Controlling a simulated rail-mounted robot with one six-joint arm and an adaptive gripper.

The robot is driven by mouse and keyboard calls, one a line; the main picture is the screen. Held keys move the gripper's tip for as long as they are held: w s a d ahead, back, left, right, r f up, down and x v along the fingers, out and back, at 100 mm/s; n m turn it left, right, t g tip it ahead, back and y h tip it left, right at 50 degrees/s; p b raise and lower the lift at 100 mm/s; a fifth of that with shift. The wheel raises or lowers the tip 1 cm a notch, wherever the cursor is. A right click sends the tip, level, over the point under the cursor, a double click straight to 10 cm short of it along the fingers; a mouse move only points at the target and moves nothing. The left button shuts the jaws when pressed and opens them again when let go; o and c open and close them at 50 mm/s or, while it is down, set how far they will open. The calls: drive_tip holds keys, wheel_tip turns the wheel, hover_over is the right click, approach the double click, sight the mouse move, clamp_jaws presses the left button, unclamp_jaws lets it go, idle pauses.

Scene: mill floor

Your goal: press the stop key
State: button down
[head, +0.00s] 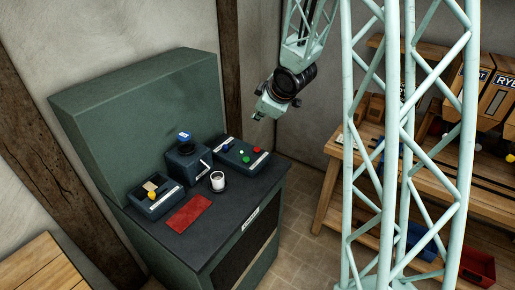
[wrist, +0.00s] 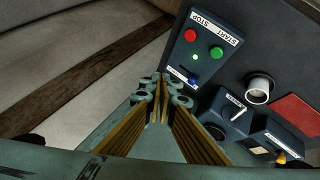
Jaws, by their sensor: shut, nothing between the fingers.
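The stop key is a round red button (wrist: 190,35) by the word STOP on a dark control box (wrist: 212,76) in the wrist view. A green button (wrist: 217,52) sits beside it, by the word START. In the head view the control box (head: 229,163) is on the right of the dark bench top; its buttons are small there. My gripper (head: 258,116) hangs above and to the right of the box, apart from it. In the wrist view my gripper (wrist: 160,88) is shut and empty, with its fingertips left of the box. Nothing covers the red button in the wrist view.
A small lit lamp (wrist: 195,57) and a blue control (wrist: 191,82) share the box. Beside it are a grinder-like unit (head: 184,162), a white cup (head: 217,181), a red mat (head: 190,213) and a box with a yellow knob (head: 154,200). A green hood (head: 140,105) rises behind.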

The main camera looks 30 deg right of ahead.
drive_tip(key=w+d+f+n+y+p, duration=0.1)
drive_tip(key=w+f, duration=0.2)
drive_tip(key=f, duration=0.4)
drive_tip(key=shift+w+d+n+t+y, duration=0.3)
drive_tip(key=shift+w+d+t, duration=0.05)
drive_tip(key=shift+d+t, duration=0.05)
drive_tip(key=shift+f, duration=0.2)
drive_tip(key=b, duration=0.4)
hover_over(257, 150)
drive_tip(key=shift+w+f, duration=0.2)
drive_tip(key=shift+f, duration=2.9)
drive_tip(key=shift+f+b, duration=0.95)
drive_tip(key=shift+f, duration=0.2)
drive_tip(key=shift+f+b, duration=0.95)
drive_tip(key=shift+b, duration=0.1)
drive_tip(key=shift+r, duration=0.15)
drive_tip(key=shift+r+p, duration=0.6)
drive_tip(key=shift+r, duration=0.15)
